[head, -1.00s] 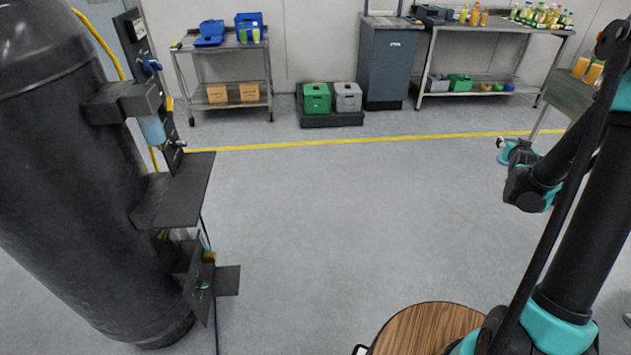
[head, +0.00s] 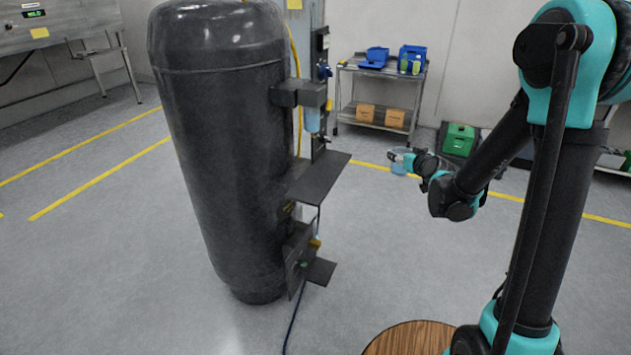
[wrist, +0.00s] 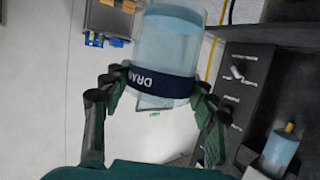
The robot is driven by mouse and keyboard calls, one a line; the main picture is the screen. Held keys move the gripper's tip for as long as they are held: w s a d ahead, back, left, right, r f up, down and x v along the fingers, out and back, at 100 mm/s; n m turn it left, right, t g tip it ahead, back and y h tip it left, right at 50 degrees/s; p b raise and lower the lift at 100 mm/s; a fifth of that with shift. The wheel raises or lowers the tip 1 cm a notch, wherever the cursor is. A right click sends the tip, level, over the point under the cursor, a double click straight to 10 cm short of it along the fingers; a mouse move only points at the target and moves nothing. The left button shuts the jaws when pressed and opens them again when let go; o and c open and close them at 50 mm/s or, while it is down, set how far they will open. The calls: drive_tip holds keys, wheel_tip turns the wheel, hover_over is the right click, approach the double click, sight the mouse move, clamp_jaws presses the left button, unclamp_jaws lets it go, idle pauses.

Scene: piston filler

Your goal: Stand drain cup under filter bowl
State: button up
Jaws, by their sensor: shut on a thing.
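The drain cup (wrist: 165,50) is a clear, pale blue cup with a dark band lettered "DRA…". My gripper (wrist: 155,85) is shut around it in the wrist view. In the head view, my gripper (head: 405,160) holds the cup (head: 399,168) in the air, right of the black tank and apart from it. The filter bowl (head: 312,120) is a small pale blue cylinder under a black block on the tank's right side. It also seems to show in the wrist view (wrist: 281,150), at lower right, apart from the cup. A flat black shelf (head: 320,178) sticks out below the bowl.
The large black tank (head: 225,150) stands at left centre. A smaller, lower black plate (head: 320,271) and a dark hose (head: 292,325) are below the shelf. A cart (head: 375,95) with blue bins stands at the back. Floor between tank and arm is clear.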

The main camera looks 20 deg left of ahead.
drive_tip(key=s+a+r+n+g+y, duration=0.2)
drive_tip(key=s+a+n+y, duration=0.1)
drive_tip(key=s+a, duration=0.6)
drive_tip(key=w+a, duration=0.3)
drive_tip(key=a, duration=1.7)
drive_tip(key=shift+s+a+f, duration=0.1)
drive_tip(key=shift+f, duration=1.4)
drive_tip(key=shift+s+a+f, duration=0.1)
drive_tip(key=shift+f, duration=1.4)
drive_tip(key=shift+a+f, duration=0.1)
drive_tip(key=shift+f, duration=0.25)
drive_tip(key=o, duration=1.3)
drive_tip(key=shift+f, duration=0.1)
drive_tip(key=shift+c, duration=0.2)
